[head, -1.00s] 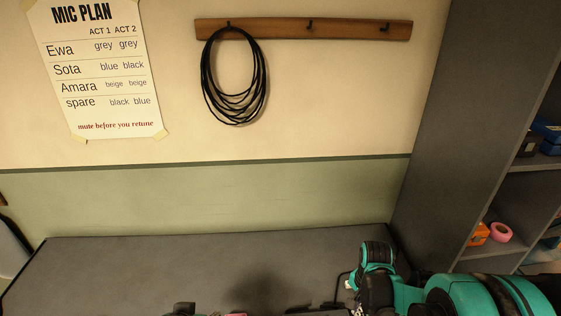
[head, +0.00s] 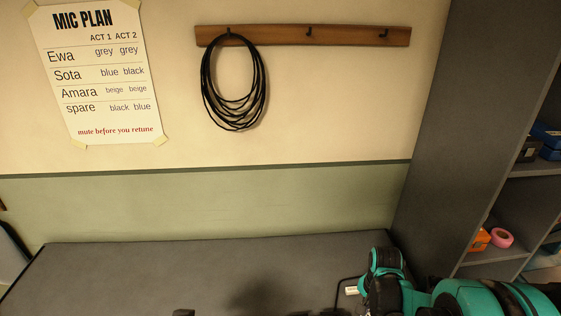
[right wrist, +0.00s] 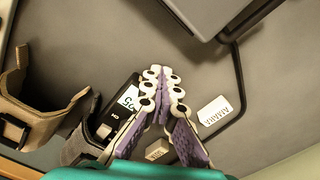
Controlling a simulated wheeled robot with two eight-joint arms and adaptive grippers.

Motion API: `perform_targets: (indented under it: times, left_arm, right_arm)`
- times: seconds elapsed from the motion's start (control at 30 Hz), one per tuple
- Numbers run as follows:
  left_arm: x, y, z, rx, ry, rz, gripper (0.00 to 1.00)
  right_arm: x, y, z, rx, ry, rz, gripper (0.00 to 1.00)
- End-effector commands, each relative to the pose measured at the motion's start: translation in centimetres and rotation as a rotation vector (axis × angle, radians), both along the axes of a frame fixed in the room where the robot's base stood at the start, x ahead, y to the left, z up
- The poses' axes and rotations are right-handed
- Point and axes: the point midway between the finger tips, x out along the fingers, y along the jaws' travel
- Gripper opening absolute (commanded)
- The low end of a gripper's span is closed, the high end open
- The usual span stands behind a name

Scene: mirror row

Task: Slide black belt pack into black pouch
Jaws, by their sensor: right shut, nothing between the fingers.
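My right gripper (right wrist: 165,80) shows in the right wrist view, its purple-padded fingers closed together at the tips with nothing between them. A black pack with a small lit display (right wrist: 130,98) lies just left of the fingers, partly covered by them; it looks like the belt pack. Brown-beige curved pieces (right wrist: 62,115) stand at the left; I cannot tell whether they are part of a pouch. My left gripper is in neither view.
In the head view, a grey counter (head: 150,275) runs below the wall and shelves (head: 490,265) stand at the right. Coiled cable (head: 235,85) hangs from a hook.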

Motion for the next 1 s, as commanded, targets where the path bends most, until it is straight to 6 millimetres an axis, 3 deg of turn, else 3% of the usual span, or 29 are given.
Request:
perform_targets:
  times: [1.0]
  left_arm:
    - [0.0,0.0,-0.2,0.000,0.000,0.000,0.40]
  right_arm:
    - [0.2,-2.6,-0.1,-0.006,0.000,-0.004,0.00]
